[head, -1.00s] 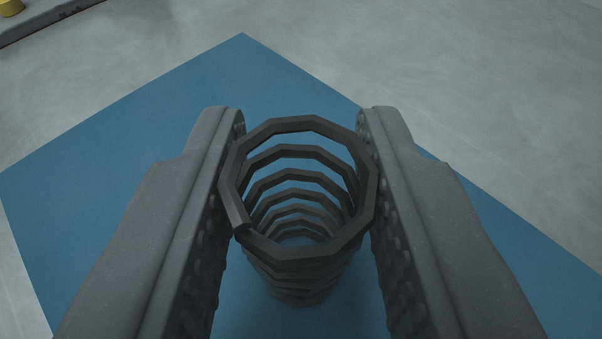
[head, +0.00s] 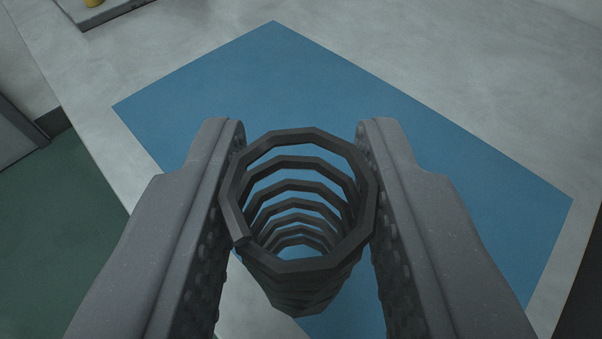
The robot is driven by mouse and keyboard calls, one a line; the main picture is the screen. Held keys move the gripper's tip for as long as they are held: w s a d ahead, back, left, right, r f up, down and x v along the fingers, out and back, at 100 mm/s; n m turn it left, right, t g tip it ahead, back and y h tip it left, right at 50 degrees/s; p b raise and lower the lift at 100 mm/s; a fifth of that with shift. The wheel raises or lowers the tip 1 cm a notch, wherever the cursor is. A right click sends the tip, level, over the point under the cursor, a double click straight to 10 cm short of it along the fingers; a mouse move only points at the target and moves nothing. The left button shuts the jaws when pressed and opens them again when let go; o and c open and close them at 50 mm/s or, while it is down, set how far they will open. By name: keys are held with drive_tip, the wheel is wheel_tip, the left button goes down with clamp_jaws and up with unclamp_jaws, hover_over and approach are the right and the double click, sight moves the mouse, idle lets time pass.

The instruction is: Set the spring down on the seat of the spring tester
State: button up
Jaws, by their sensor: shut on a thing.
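The spring (head: 308,265) is a dark grey coil, seen from above down its axis, with its top ring nearest the camera. My gripper (head: 300,150) is shut on the spring, with one ribbed finger against each side of the upper coils. The spring hangs over the blue mat and looks clear of it. Its lower end is partly hidden behind the upper coils. At the top left, a grey plate (head: 110,12) with a small yellow piece (head: 93,3) is cut by the frame edge; I cannot tell whether it belongs to the spring tester.
The blue mat (head: 420,170) lies on a pale grey table top (head: 450,60), and both are bare around the spring. The table's left edge drops to a green floor (head: 60,220). A dark area shows past the table at the lower right.

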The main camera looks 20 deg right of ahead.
sight(277, 287)
drive_tip(key=shift+s+a+b, duration=0.35)
drive_tip(key=shift+s+b, duration=0.35)
drive_tip(key=shift+b, duration=0.3)
drive_tip(key=s+a+b, duration=0.1)
drive_tip(key=b, duration=0.2)
drive_tip(key=shift+s, duration=0.35)
drive_tip(key=b+v, duration=0.2)
drive_tip(key=b, duration=0.1)
drive_tip(key=shift+a, duration=0.25)
drive_tip(key=shift+a, duration=0.1)
drive_tip(key=w+a+f+n+y+p, duration=0.1)
drive_tip(key=w+a+y+p, duration=0.1)
drive_tip(key=w+a, duration=0.4)
drive_tip(key=w+a+f+n+y+p, duration=0.2)
drive_tip(key=w+a+p, duration=0.3)
drive_tip(key=a, duration=0.8)
drive_tip(key=w+a+f+n+t+y+p, duration=0.1)
drive_tip(key=w+a+p, duration=0.3)
drive_tip(key=w+a, duration=0.4)
drive_tip(key=shift+a+f+n+y, duration=0.35)
drive_tip(key=shift+a+f, duration=0.4)
drive_tip(key=shift+a, duration=0.45)
